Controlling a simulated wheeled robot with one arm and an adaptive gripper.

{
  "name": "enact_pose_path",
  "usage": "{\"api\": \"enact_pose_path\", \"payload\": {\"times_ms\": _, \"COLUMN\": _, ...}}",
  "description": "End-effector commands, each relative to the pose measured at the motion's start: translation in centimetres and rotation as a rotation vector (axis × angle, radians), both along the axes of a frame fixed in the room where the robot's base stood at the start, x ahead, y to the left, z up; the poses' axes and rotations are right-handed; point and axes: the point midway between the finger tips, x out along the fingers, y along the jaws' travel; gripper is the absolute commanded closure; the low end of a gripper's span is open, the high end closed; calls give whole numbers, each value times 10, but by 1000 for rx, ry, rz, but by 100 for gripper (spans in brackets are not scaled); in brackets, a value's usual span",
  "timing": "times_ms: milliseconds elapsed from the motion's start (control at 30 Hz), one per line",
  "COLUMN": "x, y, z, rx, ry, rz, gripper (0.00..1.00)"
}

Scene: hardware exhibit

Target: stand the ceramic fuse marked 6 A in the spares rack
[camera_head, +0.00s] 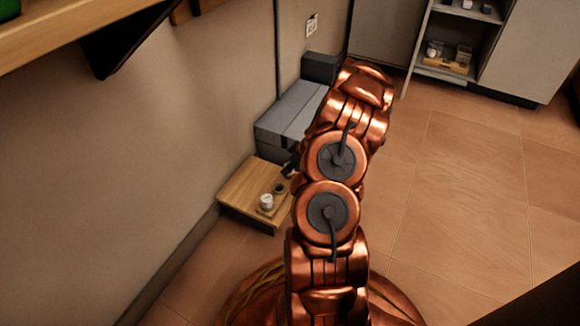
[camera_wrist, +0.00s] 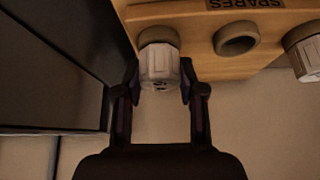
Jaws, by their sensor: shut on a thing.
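My gripper (camera_wrist: 159,75) is shut on a white ribbed ceramic fuse (camera_wrist: 158,62) in the wrist view. Dark marks show on the fuse's near end, but I cannot read its rating. The fuse is lined up with the left grey collar (camera_wrist: 160,34) of the wooden spares rack (camera_wrist: 195,14), which carries a SPARES label. I cannot tell how far it sits in the collar. In the head view the rack (camera_head: 240,188) is low by the wall; my arm hides the held fuse.
The middle collar (camera_wrist: 237,39) is empty. Another white fuse (camera_wrist: 306,54) stands in the right collar; it also shows in the head view (camera_head: 266,201). A grey box (camera_head: 290,112) stands right behind the rack. Open floor (camera_head: 460,190) lies to the right, before a cabinet (camera_head: 535,50).

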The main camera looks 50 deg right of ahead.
Motion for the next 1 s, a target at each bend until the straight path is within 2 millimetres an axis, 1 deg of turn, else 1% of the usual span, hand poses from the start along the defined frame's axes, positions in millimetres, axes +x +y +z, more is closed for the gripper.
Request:
{"api": "enact_pose_path", "payload": {"times_ms": 100, "x": 0, "y": 0, "z": -2, "rx": 0, "ry": 0, "rz": 0, "gripper": 93}}
{"api": "enact_pose_path", "payload": {"times_ms": 133, "x": 0, "y": 0, "z": -1, "rx": 0, "ry": 0, "rz": 0, "gripper": 58}}
{"api": "enact_pose_path", "payload": {"times_ms": 367, "x": 0, "y": 0, "z": -1, "rx": 0, "ry": 0, "rz": -1, "gripper": 34}}
{"api": "enact_pose_path", "payload": {"times_ms": 400, "x": 0, "y": 0, "z": -1, "rx": 0, "ry": 0, "rz": -1, "gripper": 31}}
{"api": "enact_pose_path", "payload": {"times_ms": 600, "x": 0, "y": 0, "z": -1, "rx": 0, "ry": 0, "rz": -1, "gripper": 31}}
{"api": "enact_pose_path", "payload": {"times_ms": 833, "x": 0, "y": 0, "z": -1, "rx": 0, "ry": 0, "rz": -1, "gripper": 7}}
{"api": "enact_pose_path", "payload": {"times_ms": 1000, "x": 0, "y": 0, "z": -1, "rx": 0, "ry": 0, "rz": -1, "gripper": 6}}
